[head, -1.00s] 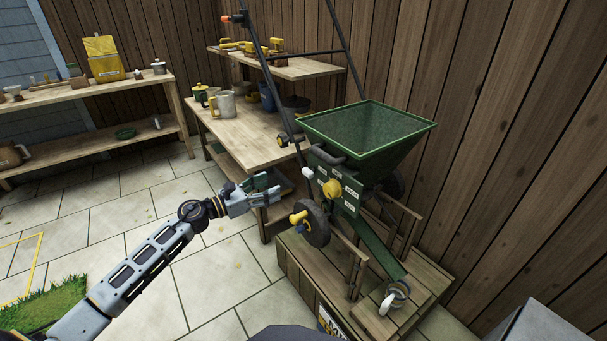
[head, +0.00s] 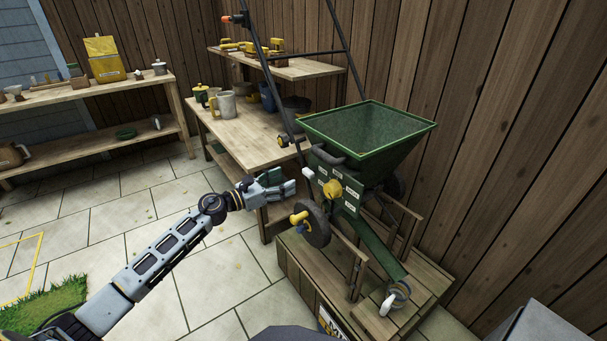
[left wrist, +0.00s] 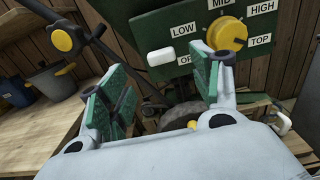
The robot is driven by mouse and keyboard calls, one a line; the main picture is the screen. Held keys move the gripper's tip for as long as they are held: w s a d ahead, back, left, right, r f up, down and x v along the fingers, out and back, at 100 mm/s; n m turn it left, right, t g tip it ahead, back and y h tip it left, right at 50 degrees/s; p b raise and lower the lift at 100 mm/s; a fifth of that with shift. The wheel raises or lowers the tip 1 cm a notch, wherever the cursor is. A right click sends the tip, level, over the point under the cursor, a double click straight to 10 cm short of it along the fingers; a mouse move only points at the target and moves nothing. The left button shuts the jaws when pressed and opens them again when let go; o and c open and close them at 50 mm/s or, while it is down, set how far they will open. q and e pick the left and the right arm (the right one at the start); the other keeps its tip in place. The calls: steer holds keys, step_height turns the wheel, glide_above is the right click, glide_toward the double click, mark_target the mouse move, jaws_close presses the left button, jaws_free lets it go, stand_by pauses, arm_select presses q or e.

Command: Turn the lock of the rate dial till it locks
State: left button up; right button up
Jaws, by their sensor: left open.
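The yellow rate dial (head: 332,189) sits on the green front panel (head: 352,190) of a spreader. In the left wrist view, the dial (left wrist: 226,35) is at the upper right, among labels LOW, MID, HIGH, TOP and one partly hidden starting with O. I cannot make out a separate lock part on it. A white block or lever (left wrist: 160,57) sticks out left of the dial, below LOW. My left gripper (head: 288,185) is open and empty, left of the dial and apart from it. In the left wrist view its green-padded fingers (left wrist: 165,85) are spread; the right fingertip overlaps the dial's lower edge in the picture.
The spreader's green hopper (head: 368,135) rises above the panel, and a wheel with a yellow hub (head: 299,217) sits below my gripper. The spreader stands on a wooden platform (head: 310,275). A wooden bench (head: 245,145) with mugs is behind. Floor at the left is open.

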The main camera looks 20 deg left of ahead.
mark_target(306, 172)
arm_select(q)
steer(key=shift+x, duration=4.25)
arm_select(e)
steer(key=shift+r, duration=0.4)
arm_select(q)
steer(key=c, duration=0.9)
steer(key=shift+c, duration=0.6)
arm_select(e)
steer(key=shift+f, duration=0.25)
